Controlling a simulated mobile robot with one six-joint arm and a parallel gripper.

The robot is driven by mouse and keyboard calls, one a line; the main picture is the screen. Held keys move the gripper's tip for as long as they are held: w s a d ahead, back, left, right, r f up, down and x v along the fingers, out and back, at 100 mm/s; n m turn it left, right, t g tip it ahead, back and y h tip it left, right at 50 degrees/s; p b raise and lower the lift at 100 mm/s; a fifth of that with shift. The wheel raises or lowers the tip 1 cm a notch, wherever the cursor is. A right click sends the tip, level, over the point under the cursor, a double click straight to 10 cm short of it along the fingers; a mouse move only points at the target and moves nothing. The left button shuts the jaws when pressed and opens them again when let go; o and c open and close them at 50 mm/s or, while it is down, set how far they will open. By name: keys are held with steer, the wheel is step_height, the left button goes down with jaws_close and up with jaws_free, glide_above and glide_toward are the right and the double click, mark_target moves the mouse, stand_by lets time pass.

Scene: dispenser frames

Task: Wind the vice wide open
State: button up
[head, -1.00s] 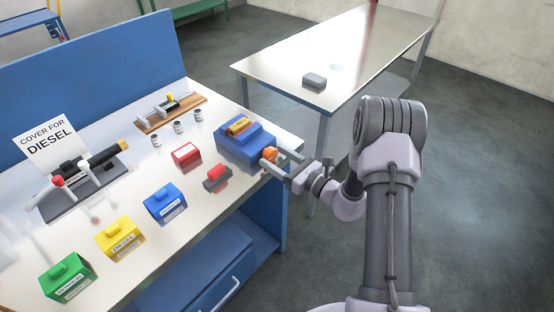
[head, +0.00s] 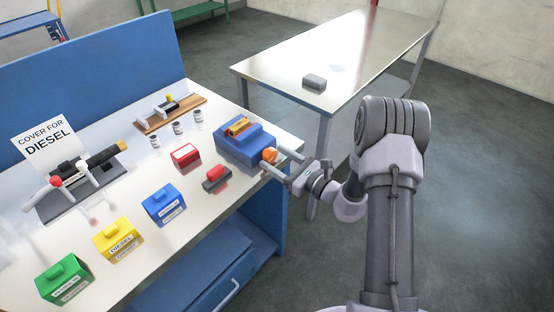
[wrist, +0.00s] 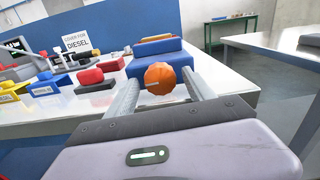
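The vice is a blue block-like body (head: 236,148) near the right end of the bench, with a yellow-orange piece (head: 238,127) on its top. Its round orange knob (head: 269,155) faces my arm. In the wrist view the blue body (wrist: 155,46) lies behind the orange knob (wrist: 160,78). My gripper (wrist: 161,84) has one finger on each side of the knob, with a narrow gap showing on both sides. The gripper also shows in the head view (head: 274,160). The jaw gap of the vice is hard to make out.
A red-topped dark block (head: 216,179), a red box (head: 185,155) and blue (head: 164,205), yellow (head: 119,240) and green (head: 66,279) boxes stand left of the vice. Small jars (head: 178,129) stand behind. A second table (head: 345,60) has a grey block (head: 314,82).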

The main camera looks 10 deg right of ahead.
steer(key=p+v, duration=0.3)
steer(key=v, duration=1.4)
steer(key=shift+s+d, duration=0.15)
steer(key=shift+r, duration=0.1)
